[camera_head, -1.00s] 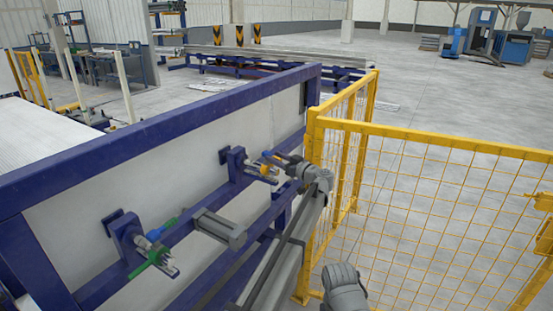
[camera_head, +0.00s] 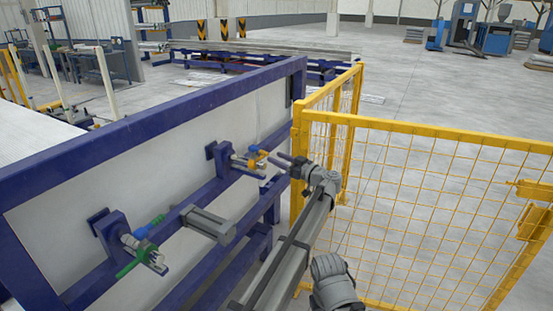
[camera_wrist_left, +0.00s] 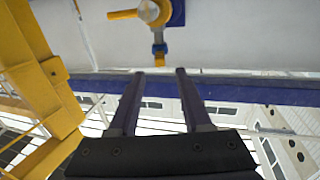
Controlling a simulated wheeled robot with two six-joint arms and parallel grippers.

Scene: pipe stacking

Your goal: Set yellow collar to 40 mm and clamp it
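The yellow collar (camera_head: 255,158) sits on a short rod at the upper blue bracket, in front of the pale panel. It also shows at the top of the left wrist view (camera_wrist_left: 153,12), with a yellow handle pointing left and a small blue part below it. My left gripper (camera_head: 281,157) is just to the right of the collar, apart from it. In the left wrist view its two dark fingers (camera_wrist_left: 158,73) are spread with nothing between them, and the collar lies beyond the tips. The collar's scale marks are too small to read. My right gripper is not in view.
A green collar (camera_head: 137,260) with a blue part sits on the lower left bracket. A grey cylinder block (camera_head: 207,224) is between the brackets on the blue frame (camera_head: 150,120). A yellow mesh fence (camera_head: 430,215) stands close on the right of my left arm.

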